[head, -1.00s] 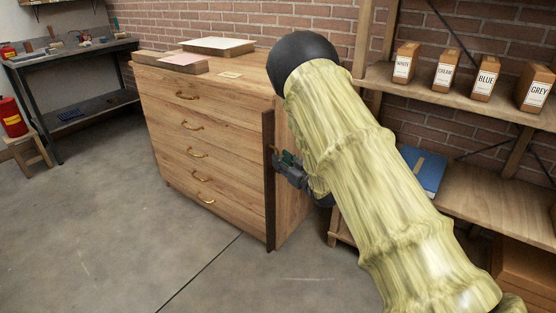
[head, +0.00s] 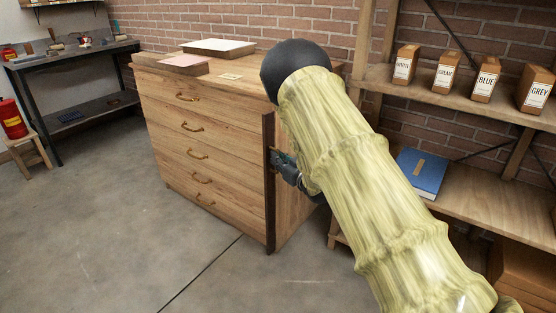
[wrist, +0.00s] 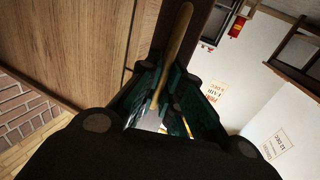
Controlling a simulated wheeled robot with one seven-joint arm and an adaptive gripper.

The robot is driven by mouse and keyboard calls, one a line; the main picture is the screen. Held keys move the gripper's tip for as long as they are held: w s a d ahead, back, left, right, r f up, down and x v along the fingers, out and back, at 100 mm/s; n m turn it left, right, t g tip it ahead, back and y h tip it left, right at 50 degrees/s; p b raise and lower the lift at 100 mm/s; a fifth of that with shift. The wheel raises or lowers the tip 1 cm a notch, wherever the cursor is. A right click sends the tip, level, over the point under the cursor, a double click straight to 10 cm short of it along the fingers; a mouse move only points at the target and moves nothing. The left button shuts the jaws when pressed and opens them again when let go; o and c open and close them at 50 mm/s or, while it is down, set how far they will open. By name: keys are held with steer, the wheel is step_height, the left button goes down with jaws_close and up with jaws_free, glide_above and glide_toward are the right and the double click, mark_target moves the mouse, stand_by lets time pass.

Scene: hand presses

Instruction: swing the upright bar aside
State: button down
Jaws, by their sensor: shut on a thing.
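The upright bar (head: 270,215) is a dark brown strip standing along the right front edge of a wooden drawer cabinet (head: 205,140). It looks upright and close against the cabinet. In the wrist view, the bar (wrist: 146,35) runs beside the wood front, with a slim tan handle (wrist: 176,45) in front of it. My gripper (head: 277,160) is at about mid-height of the bar. In the wrist view, my gripper (wrist: 165,95) has its green-padded fingers closed around the handle. My forearm hides part of the cabinet's right side in the head view.
Shelves on the right hold labelled boxes (head: 485,80) and a blue book (head: 422,173). A pink-topped board (head: 184,63) and a white-topped tray (head: 218,47) lie on the cabinet. A workbench (head: 75,75) stands far left. The floor before the cabinet is clear.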

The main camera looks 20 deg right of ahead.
steer(key=shift+d, duration=0.1)
steer(key=shift+w+d+n+g+y+p, duration=0.1)
steer(key=shift+d+n+g+y+p, duration=0.15)
steer(key=shift+n+g+y+p, duration=0.35)
steer(key=shift+d+n+g+y+p, duration=0.3)
steer(key=shift+n+y, duration=0.35)
steer(key=shift+y, duration=0.5)
steer(key=shift+w+d+n+g+y+p, duration=0.1)
steer(key=shift+d+n+g+y+p, duration=0.15)
steer(key=shift+n+g+y+p, duration=0.35)
steer(key=shift+y, duration=0.25)
steer(key=c, duration=1.6)
jaws_free()
steer(key=shift+d, duration=0.1)
steer(key=shift+o, duration=0.2)
steer(key=shift+s, duration=0.1)
steer(key=v, duration=1.2)
steer(key=shift+f, duration=0.1)
